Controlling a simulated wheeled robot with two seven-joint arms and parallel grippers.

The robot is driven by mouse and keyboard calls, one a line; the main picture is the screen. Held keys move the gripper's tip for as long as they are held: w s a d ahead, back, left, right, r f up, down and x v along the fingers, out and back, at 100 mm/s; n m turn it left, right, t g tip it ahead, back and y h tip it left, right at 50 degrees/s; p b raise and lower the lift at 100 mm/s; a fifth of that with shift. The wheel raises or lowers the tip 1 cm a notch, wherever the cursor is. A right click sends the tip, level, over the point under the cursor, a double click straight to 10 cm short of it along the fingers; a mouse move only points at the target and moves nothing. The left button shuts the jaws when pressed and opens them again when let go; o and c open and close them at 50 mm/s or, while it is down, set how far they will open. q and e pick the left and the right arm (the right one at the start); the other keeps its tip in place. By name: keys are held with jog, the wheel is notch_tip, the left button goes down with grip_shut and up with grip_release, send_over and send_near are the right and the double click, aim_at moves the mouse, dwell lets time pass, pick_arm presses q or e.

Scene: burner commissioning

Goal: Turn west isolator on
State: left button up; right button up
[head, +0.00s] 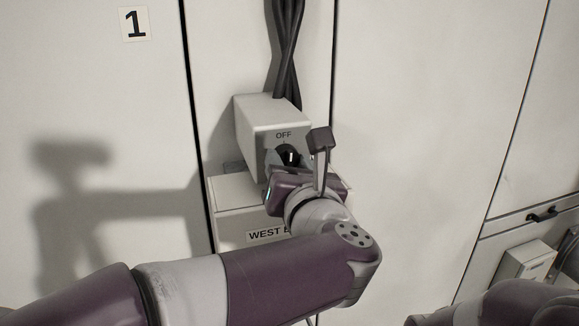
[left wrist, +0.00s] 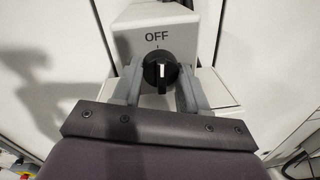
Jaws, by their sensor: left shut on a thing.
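The west isolator is a pale grey box (head: 253,121) on the wall panel, marked OFF on its front; it also shows in the left wrist view (left wrist: 125,42). Its black rotary knob (left wrist: 151,72) has a white mark that stands upright, in line with the tick under OFF. In the head view the knob (head: 290,152) is partly hidden by my gripper. My left gripper (left wrist: 160,84) is shut on the knob, with one grey finger on each side of it. The right gripper is out of view.
A lower box (head: 232,191) below the isolator has a label starting WEST, partly covered by my left arm. Black cables (head: 285,45) run up from the isolator. A panel marked 1 (head: 135,23) is at left. A small box (head: 525,262) sits at lower right.

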pick_arm(q)
jog(key=m+b, duration=0.1)
jog(key=m, duration=0.2)
jog(key=shift+r+m+g, duration=0.1)
jog(key=shift+m+g, duration=0.2)
jog(key=shift+m, duration=0.6)
jog(key=m, duration=0.2)
jog(key=shift+m+y, duration=0.3)
jog(key=m+p, duration=0.1)
jog(key=m, duration=0.3)
jog(key=shift+d+r, duration=0.1)
jog(key=shift+r, duration=0.05)
jog(key=m+p, duration=0.2)
jog(key=m, duration=0.1)
jog(key=shift+g, duration=0.3)
jog(key=shift+m+y+p, duration=0.3)
jog(key=shift+m+p, duration=0.05)
jog(key=shift+m, duration=0.55)
jog(key=o, duration=1)
jog(key=shift+w, duration=0.1)
jog(key=shift+o, duration=0.2)
